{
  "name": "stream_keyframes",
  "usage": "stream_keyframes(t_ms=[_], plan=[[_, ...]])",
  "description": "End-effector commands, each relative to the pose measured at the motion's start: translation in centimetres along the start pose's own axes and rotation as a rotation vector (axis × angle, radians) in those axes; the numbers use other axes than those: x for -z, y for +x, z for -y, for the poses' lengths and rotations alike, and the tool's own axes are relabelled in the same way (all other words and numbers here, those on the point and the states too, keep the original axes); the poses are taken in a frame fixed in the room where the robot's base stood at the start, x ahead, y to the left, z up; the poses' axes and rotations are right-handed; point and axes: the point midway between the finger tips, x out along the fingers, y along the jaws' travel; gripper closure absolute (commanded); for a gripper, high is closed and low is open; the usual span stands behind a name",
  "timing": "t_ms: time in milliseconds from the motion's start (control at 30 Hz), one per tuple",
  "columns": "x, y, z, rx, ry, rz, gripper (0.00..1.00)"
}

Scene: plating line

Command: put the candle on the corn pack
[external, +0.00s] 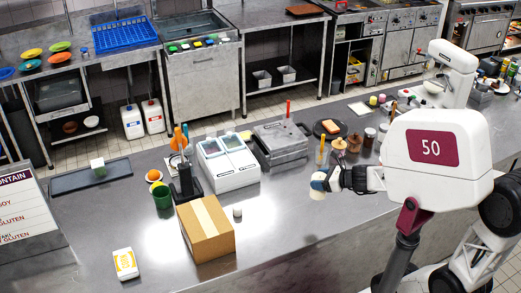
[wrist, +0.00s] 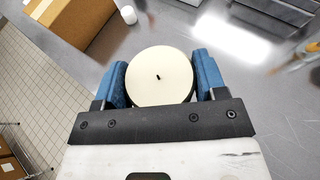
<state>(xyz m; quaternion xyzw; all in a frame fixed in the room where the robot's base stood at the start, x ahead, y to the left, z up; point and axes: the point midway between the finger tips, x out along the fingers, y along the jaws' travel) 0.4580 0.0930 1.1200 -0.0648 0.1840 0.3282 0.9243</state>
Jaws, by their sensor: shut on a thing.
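The candle (wrist: 160,90) is a cream round block with a short dark wick, seen from above in the wrist view. My gripper (wrist: 161,76) is shut on it, with a blue finger on each side. In the external view my gripper (external: 322,184) holds the candle (external: 316,194) above the steel counter, right of the cardboard box; the fingers partly hide it. The corn pack (external: 125,263), white with yellow print, lies on the counter at the front left, far from my gripper. It does not show in the wrist view.
A cardboard box (external: 205,232) stands between my gripper and the corn pack, with a small white cylinder (external: 237,213) beside it. A green cup (external: 162,197) and a utensil holder (external: 186,182) stand behind the box. A sign (external: 28,218) stands at the left. The counter's front right is clear.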

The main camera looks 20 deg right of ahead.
Motion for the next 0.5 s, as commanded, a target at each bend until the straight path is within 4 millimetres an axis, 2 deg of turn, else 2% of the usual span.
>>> stream_keyframes(t_ms=[67, 500], plan=[[-0.9, -0.1, -0.1, -0.004, -0.004, 0.001, 0.66], [-3.4, 3.6, -1.6, -0.106, -0.047, 0.003, 0.66]])
